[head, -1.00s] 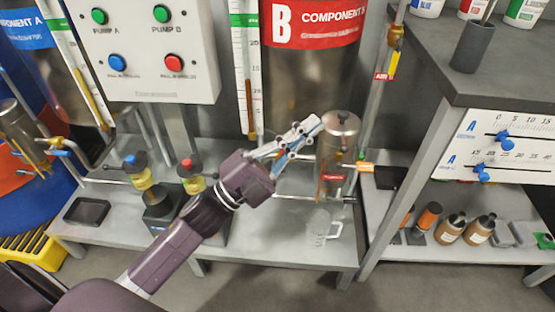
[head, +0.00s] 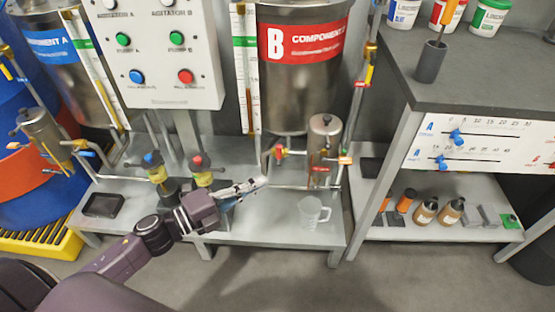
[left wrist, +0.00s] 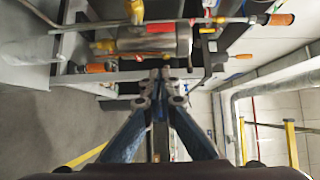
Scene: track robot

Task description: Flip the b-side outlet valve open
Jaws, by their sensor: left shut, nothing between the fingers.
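The B tank (head: 300,75) stands at the back with a red COMPONENT label. Below it, a red-handled valve (head: 279,153) with a yellow body sits on the pipe left of a silver canister (head: 323,140). An orange-tipped handle (head: 345,160) is at the canister's right. I cannot tell which handle is the outlet valve. My left gripper (head: 262,182) is shut and empty, below and left of the red-handled valve, apart from it. In the left wrist view its closed fingertips (left wrist: 167,82) lie in front of the canister (left wrist: 150,42) and piping. My right gripper is not in view.
A clear measuring jug (head: 313,213) stands on the grey bench (head: 265,232). Two small pumps, with blue (head: 155,172) and red (head: 199,170) tops, stand left of the gripper. A control panel (head: 155,55) hangs above. A shelf unit (head: 470,90) is at right.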

